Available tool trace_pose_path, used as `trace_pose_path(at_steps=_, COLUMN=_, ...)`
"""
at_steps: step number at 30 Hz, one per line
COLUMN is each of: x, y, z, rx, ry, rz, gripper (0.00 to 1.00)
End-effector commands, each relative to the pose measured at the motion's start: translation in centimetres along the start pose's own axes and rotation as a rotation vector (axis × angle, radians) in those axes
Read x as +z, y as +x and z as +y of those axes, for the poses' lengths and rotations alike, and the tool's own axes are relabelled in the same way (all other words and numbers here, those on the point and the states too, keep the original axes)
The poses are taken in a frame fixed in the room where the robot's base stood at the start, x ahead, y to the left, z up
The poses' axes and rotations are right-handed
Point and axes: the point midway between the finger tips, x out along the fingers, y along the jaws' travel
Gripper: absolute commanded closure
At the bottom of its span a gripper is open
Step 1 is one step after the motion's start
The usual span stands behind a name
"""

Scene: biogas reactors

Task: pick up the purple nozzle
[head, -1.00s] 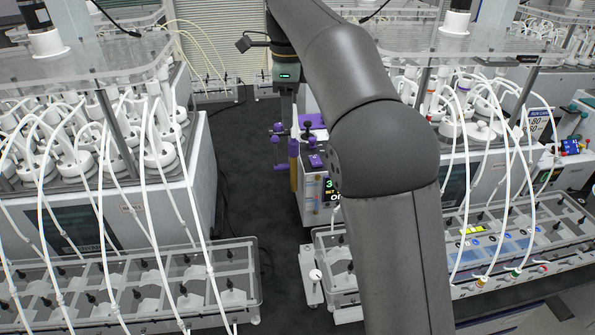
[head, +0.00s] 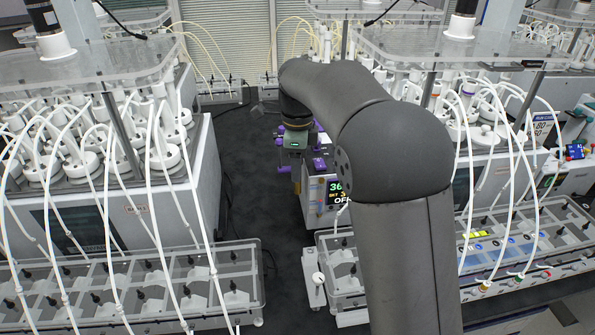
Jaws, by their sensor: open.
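Several purple parts are on and beside a small white heater unit (head: 313,205) with a lit display, in the middle of the head view. One purple block (head: 319,164) sits on top of the unit, and a purple part (head: 283,170) juts out at its left side. At this size I cannot tell for certain which one is the purple nozzle. My gripper (head: 296,172) points down at the unit's left side, close among the purple parts. It is open and I see nothing held in it. My wrist hides part of this area, and the fingertips are small and hard to make out.
White reactor rigs with looping tubes stand on the left (head: 165,180) and right. A clear bottle rack (head: 130,285) lies at front left, and another (head: 520,250) at front right. The dark floor (head: 245,165) left of the unit is free.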

Motion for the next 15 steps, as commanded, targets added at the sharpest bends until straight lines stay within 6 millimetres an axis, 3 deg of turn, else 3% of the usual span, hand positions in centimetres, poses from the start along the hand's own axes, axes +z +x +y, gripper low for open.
trace_pose_path(at_steps=6, x=0.0, y=0.08, z=-0.01, rx=0.0, ry=0.0, rz=0.0, gripper=0.54)
trace_pose_path(at_steps=11, x=0.0, y=0.07, z=-0.01, rx=0.0, ry=0.0, rz=0.0, gripper=0.99)
trace_pose_path(at_steps=15, x=0.0, y=0.03, z=-0.02, rx=-0.001, ry=0.0, rz=0.0, gripper=1.0)
